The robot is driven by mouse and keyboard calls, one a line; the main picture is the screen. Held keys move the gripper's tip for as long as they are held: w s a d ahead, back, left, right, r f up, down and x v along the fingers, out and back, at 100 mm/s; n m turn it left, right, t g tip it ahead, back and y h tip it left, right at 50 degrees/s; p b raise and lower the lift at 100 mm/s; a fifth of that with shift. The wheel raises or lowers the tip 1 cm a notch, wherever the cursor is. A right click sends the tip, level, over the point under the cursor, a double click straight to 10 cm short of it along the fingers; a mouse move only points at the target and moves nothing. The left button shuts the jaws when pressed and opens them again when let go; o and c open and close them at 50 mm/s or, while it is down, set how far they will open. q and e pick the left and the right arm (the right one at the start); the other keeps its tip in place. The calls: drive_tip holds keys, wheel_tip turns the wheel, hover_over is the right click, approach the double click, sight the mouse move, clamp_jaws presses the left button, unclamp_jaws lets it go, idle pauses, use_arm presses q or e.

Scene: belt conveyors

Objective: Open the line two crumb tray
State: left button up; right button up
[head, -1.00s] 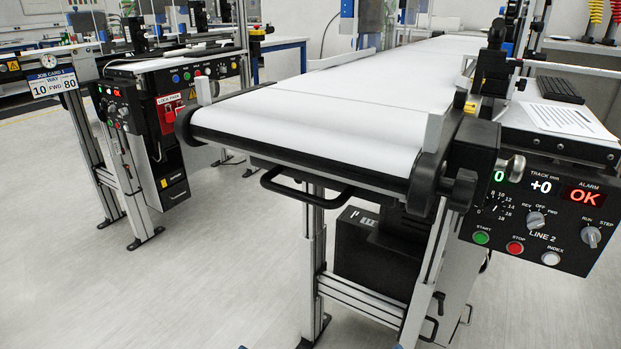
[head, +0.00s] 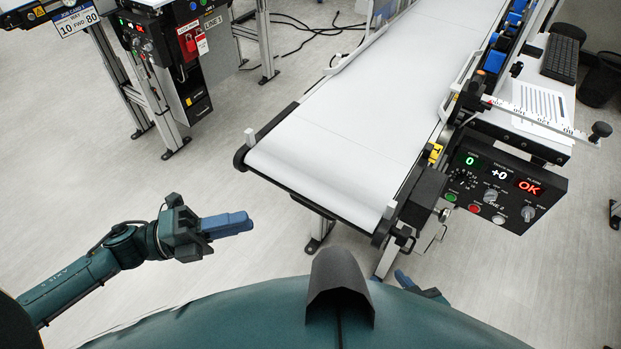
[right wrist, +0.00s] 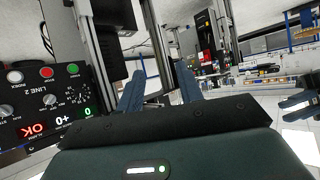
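The line two conveyor (head: 340,140) stands ahead with its white belt end facing me. Its crumb tray cannot be made out now; the belt end covers the space below it in the head view. My left gripper (head: 228,226) is over the floor, left of and apart from the belt end; its blue fingers overlap, so the gap is unclear. My right gripper (head: 420,288) is mostly hidden behind my own body, near the belt's right front corner. The right wrist view shows its two blue fingers (right wrist: 160,90) apart with nothing between them.
The LINE 2 control panel (head: 495,190) juts out right of the belt end, showing a red OK; it also shows upside down in the right wrist view (right wrist: 42,105). Line one's dark cabinet (head: 180,60) stands at the upper left. Floor between is clear.

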use_arm(q)
drive_tip(key=p+x, duration=0.3)
drive_tip(key=x, duration=1)
drive_tip(key=shift+c, duration=0.6)
clamp_jaws()
